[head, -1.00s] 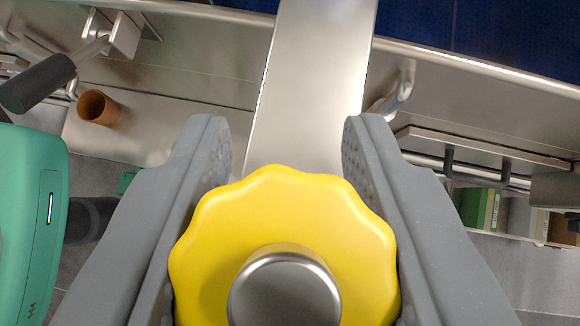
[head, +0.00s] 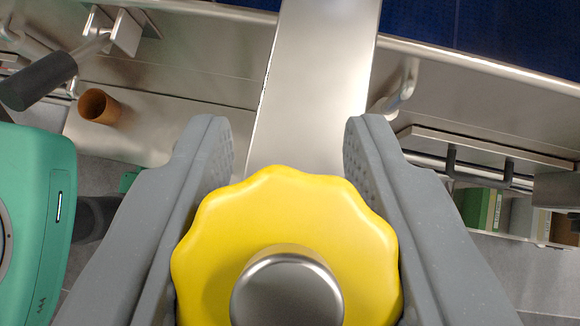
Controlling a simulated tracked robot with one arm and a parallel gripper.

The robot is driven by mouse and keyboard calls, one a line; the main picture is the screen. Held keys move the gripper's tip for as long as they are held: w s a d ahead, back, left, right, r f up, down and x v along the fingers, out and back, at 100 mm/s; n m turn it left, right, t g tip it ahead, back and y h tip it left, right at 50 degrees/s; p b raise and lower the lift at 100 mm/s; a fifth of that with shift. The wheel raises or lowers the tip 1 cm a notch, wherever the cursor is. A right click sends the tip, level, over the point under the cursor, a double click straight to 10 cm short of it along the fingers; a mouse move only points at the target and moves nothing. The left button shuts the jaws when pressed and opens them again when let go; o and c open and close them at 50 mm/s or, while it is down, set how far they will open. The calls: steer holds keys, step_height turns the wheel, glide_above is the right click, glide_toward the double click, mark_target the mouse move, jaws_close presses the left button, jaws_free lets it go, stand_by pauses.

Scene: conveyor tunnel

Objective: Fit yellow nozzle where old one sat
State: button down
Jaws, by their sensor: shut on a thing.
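The yellow nozzle (head: 222,238) is a scalloped yellow knob with a round silver metal piece (head: 287,292) at its middle. It fills the lower middle of the head view. My gripper (head: 288,140) has its two grey fingers on either side of the yellow nozzle and is shut on it. The nozzle's far side and underside are hidden. The place where an old nozzle sat cannot be made out in this view.
A flat steel bar (head: 318,80) runs upward beyond my fingers to a steel rail and a dark blue surface (head: 500,35). An orange-brown cup (head: 99,106) lies on a steel ledge at left. A green machine (head: 30,220) stands lower left. Boxes (head: 483,208) sit on a shelf at right.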

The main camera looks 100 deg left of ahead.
steer(key=shift+f+b, duration=1)
steer(key=shift+b, duration=0.25)
stand_by(0.4)
steer(key=c, duration=0.9)
jaws_free()
steer(key=shift+c, duration=0.2)
steer(key=shift+d+r, duration=0.1)
steer(key=p+v, duration=0.1)
steer(key=v, duration=1.2)
steer(key=shift+d, duration=0.25)
steer(key=shift+w+r, duration=0.1)
steer(key=shift+w, duration=0.05)
